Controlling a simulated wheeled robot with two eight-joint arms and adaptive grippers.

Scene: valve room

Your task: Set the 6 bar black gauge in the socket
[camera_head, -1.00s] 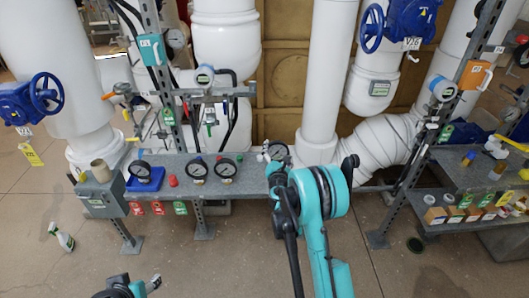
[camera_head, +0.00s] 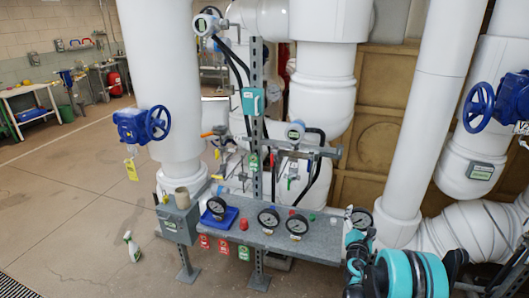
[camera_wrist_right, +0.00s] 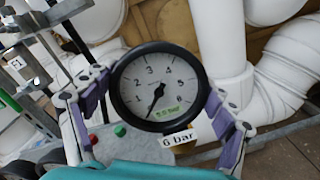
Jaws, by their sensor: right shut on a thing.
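A black-rimmed gauge with a white face and a "6 bar" tag (camera_wrist_right: 160,92) sits between the fingers of my right gripper (camera_wrist_right: 158,108), which is shut on it. In the head view this gauge (camera_head: 362,219) and my right gripper (camera_head: 358,228) are above the right end of the grey bench. A grey box (camera_head: 179,223) at the bench's left end has an upright tan round fitting (camera_head: 182,198) on top. I cannot tell for certain whether this is the socket. My left gripper is not in view.
Two black gauges (camera_head: 268,217) (camera_head: 297,225) stand on the bench (camera_head: 245,238). Another gauge (camera_head: 217,208) is at a blue tray (camera_head: 229,217). A red cap (camera_head: 243,224) is nearby. Pipes and a post (camera_head: 257,130) rise behind. A spray bottle (camera_head: 132,246) is on the floor.

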